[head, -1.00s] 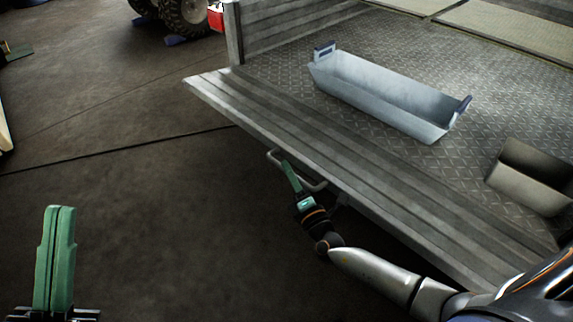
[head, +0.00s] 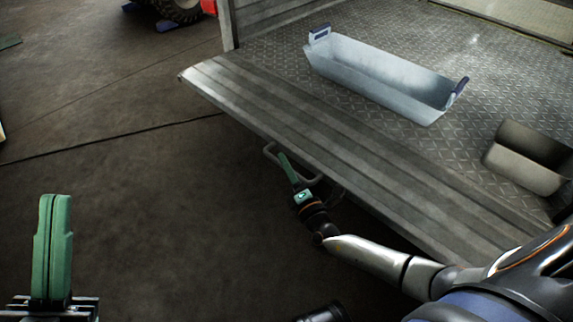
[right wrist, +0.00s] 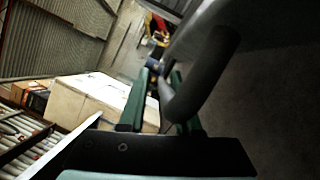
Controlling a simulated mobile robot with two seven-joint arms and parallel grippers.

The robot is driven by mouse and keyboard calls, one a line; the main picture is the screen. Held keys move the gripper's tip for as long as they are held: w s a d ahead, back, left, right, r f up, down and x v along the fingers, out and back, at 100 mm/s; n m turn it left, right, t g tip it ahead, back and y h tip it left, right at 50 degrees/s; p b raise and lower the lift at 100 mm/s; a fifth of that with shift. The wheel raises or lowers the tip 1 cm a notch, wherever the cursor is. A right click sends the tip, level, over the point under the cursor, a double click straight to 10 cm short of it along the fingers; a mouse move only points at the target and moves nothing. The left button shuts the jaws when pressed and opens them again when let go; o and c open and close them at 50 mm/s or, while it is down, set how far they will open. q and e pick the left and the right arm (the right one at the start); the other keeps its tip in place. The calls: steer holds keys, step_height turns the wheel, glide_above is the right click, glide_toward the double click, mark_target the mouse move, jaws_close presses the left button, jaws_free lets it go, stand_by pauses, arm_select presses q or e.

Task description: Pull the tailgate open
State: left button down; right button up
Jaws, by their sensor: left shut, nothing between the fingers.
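The tailgate (head: 330,145) is a grey ribbed panel. It is lowered and looks about level with the truck bed. Its bent bar handle (head: 270,152) is under the outer edge; it also shows large in the right wrist view (right wrist: 208,78). My right gripper (head: 284,160) is at the handle. In the right wrist view its green fingers (right wrist: 162,95) are apart, with the bar at the gap and covering part of one finger. I cannot tell whether they grip it. My left gripper (head: 53,200) is shut, empty and well away from the tailgate at lower left.
A metal trough (head: 385,80) with dark end handles lies on the bed (head: 285,70). A grey open box (head: 525,160) stands at the right. The floor (head: 140,150) left of the tailgate is clear. A wheel (head: 180,8) shows at the top left.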

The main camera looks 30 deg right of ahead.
steer(key=shift+o, duration=1.1)
steer(key=s+f+p, duration=0.1)
steer(key=s+p, duration=0.1)
steer(key=s, duration=1)
steer(key=shift+s+a+f, duration=0.15)
steer(key=shift+s+f, duration=0.1)
steer(key=shift+f, duration=0.15)
